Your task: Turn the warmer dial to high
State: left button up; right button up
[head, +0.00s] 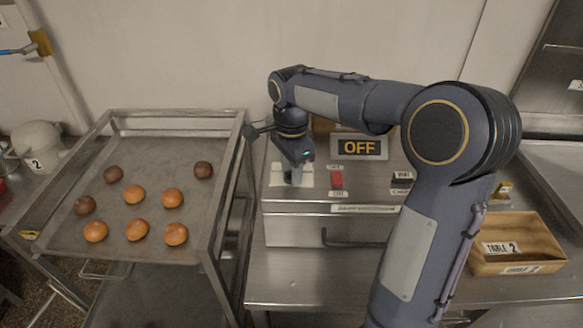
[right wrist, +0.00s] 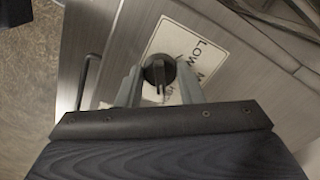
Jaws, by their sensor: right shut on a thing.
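The warmer dial (right wrist: 159,73) is a round black knob with a raised grip bar, set on a white label plate (right wrist: 190,48) with the printed words LOW and M and more text partly hidden. My right gripper (right wrist: 160,84) is shut on the dial, one finger on each side of it. In the head view the right gripper (head: 296,172) points down at the label plate on the left of the warmer's top (head: 320,196), and it hides the dial there. The display (head: 359,147) reads OFF. My left gripper is not in view.
A red switch (head: 337,180) and a black switch (head: 403,181) sit right of the dial. A tray rack (head: 190,233) with several buns stands to the left. A wooden box (head: 535,258) labelled TABLE 2 lies to the right.

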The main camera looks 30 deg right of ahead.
jog(key=shift+m, duration=0.3)
jog(key=o, duration=1)
jog(key=shift+c, duration=0.2)
jog(key=shift+r, duration=0.1)
notch_tip(320, 180, up, 8)
jog(key=shift+f, duration=0.15)
